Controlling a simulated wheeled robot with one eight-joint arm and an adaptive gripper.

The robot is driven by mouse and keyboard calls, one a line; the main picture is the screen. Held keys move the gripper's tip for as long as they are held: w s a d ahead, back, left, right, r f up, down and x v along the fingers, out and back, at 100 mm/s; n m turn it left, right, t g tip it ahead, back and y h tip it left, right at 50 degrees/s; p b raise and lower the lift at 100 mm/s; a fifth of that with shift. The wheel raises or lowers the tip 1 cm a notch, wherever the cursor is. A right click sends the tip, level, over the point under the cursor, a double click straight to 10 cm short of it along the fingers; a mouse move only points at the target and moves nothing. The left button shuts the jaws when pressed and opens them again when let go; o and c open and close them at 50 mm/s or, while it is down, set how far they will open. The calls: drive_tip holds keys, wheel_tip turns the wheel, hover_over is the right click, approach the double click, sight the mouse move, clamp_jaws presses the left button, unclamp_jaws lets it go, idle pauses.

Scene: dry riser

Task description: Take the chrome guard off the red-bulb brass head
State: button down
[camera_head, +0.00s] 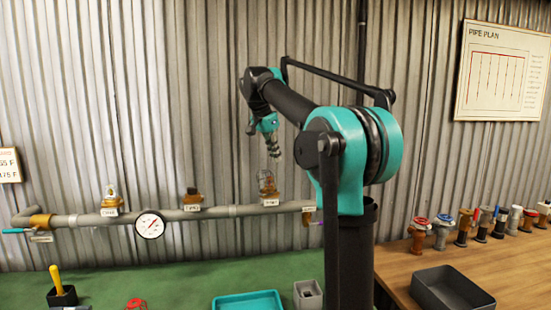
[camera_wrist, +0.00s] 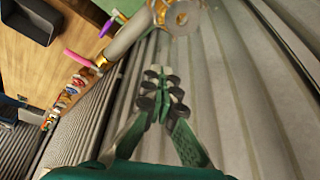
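A wire guard (camera_head: 267,182) stands upright around a sprinkler head on the brass fitting (camera_head: 269,196) at the right part of the grey pipe. The bulb colour inside it is too small to tell. In the wrist view a pale ring-shaped top of this fitting (camera_wrist: 182,16) shows at the upper edge, partly cut off. My gripper (camera_head: 273,149) hangs above the guard, apart from it. In the wrist view its fingers (camera_wrist: 163,92) lie together with nothing visible between them, pointing toward the wall beside the pipe.
Two other brass fittings (camera_head: 110,204) (camera_head: 193,201) and a gauge (camera_head: 149,225) are on the pipe. A teal tray (camera_head: 248,302) and grey holder (camera_head: 308,294) stand on the green bench. A dark bin (camera_head: 452,290) and several heads stand on the wooden table at right.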

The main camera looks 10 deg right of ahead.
drive_tip(key=shift+r, duration=0.25)
drive_tip(key=shift+r, duration=0.3)
drive_tip(key=shift+r, duration=0.2)
drive_tip(key=c, duration=1.8)
unclamp_jaws()
